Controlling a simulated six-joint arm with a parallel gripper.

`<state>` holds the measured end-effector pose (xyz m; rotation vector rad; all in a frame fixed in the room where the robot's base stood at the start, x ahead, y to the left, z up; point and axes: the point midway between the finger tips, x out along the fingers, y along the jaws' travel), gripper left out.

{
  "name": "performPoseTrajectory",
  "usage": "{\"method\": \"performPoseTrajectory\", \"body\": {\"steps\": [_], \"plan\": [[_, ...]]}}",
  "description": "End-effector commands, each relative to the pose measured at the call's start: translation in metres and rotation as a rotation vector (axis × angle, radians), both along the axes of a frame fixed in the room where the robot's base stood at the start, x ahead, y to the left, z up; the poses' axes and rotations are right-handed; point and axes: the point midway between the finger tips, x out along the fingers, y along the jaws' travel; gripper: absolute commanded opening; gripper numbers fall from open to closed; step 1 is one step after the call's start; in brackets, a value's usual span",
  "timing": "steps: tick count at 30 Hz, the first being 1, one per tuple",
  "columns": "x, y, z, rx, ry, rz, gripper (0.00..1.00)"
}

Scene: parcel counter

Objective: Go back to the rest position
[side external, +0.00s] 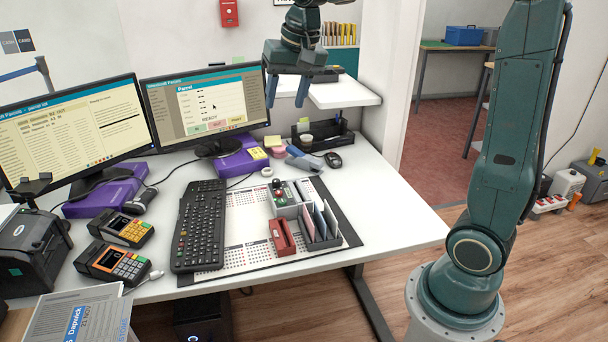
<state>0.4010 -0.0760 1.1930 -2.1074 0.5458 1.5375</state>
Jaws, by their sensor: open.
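My gripper (288,90) hangs in the air at the top middle of the side external view, in front of the right monitor's right edge and the wall shelf. Its two blue-grey fingers point down and stand apart, with nothing seen between them. It is above the back part of the white counter (385,205) and touches nothing that I can see. My arm's lower links rise from the round base at the right. The upper part of the arm is cut off by the top of the picture.
Two monitors (75,128) stand at the back left. A black keyboard (198,226), a red stapler-like item (282,236), an organiser (330,238) and two card terminals (113,263) lie on the counter. A white shelf (345,94) is close behind my gripper. The counter's right end is clear.

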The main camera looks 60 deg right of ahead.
Motion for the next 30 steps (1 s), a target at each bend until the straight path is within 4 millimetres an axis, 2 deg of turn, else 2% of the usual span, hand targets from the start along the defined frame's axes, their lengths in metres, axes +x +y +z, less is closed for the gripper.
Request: {"method": "performPoseTrajectory", "body": {"steps": [6,13,24,30], "plan": [[-0.051,0.026,0.008,-0.039,-0.039,0.131,0.48],[-0.104,0.047,0.004,-0.084,-0.078,0.267,0.48],[-0.184,0.069,-0.024,-0.159,-0.142,0.479,0.48],[-0.212,0.075,-0.041,-0.191,-0.168,0.563,0.48]]}}
